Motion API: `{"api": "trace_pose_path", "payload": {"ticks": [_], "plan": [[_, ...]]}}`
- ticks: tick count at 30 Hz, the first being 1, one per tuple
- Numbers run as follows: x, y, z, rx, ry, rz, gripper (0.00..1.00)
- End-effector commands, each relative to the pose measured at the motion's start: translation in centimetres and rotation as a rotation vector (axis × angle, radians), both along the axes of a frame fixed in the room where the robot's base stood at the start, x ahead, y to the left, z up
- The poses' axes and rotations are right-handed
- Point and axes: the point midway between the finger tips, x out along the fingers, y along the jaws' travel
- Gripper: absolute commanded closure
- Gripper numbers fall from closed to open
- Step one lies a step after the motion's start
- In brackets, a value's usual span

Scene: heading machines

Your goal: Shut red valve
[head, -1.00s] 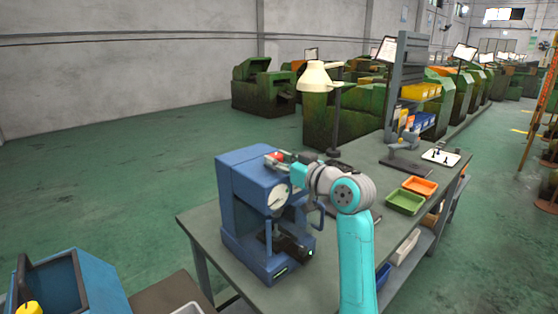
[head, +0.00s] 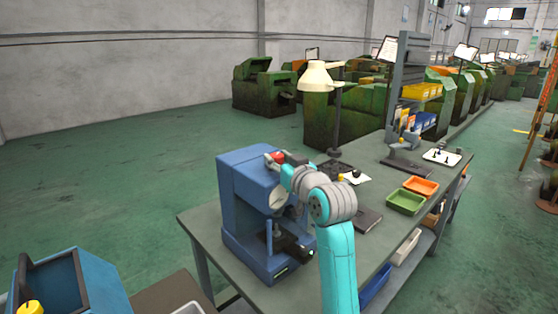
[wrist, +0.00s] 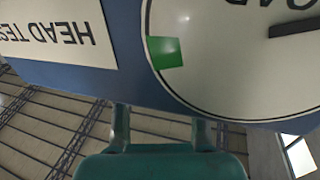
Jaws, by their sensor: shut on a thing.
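The red valve (head: 279,156) shows as a small red patch at the top right edge of the blue machine (head: 247,165) on the bench. My gripper (head: 280,157) is at that edge, its fingers shut on the red valve, most of which they hide. My teal wrist and grey arm joints cover part of the machine's round dial (head: 276,199). In the wrist view, the dial (wrist: 240,60), with a green mark, is close and upside down. Finger parts (wrist: 160,130) show at the bottom there; the valve cannot be seen in that view.
A cream lamp (head: 316,76) stands behind my arm. A green tray (head: 405,203) and an orange tray (head: 421,186) lie on the bench at right. A blue box-like unit (head: 70,285) is at the lower left.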

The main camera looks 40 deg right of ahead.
Motion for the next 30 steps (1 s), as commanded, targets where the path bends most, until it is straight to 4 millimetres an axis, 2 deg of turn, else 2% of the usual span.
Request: {"api": "trace_pose_path", "payload": {"ticks": [5, 6, 8, 9, 20, 23, 30], "plan": [[0.0, 0.0, -0.1, 0.001, 0.002, 0.001, 0.94], [0.0, 0.0, -0.1, 0.001, 0.002, 0.001, 0.52], [0.0, 0.0, -0.1, 0.001, 0.002, 0.001, 0.37], [0.0, 0.0, -0.1, 0.000, 0.001, 0.001, 0.34], [-0.4, 0.1, 0.0, 0.000, 0.000, 0.001, 0.34], [-1.4, 0.3, 0.0, 0.000, -0.001, 0.000, 0.34], [-5.9, 1.4, 0.0, -0.001, -0.001, 0.000, 0.34]]}}
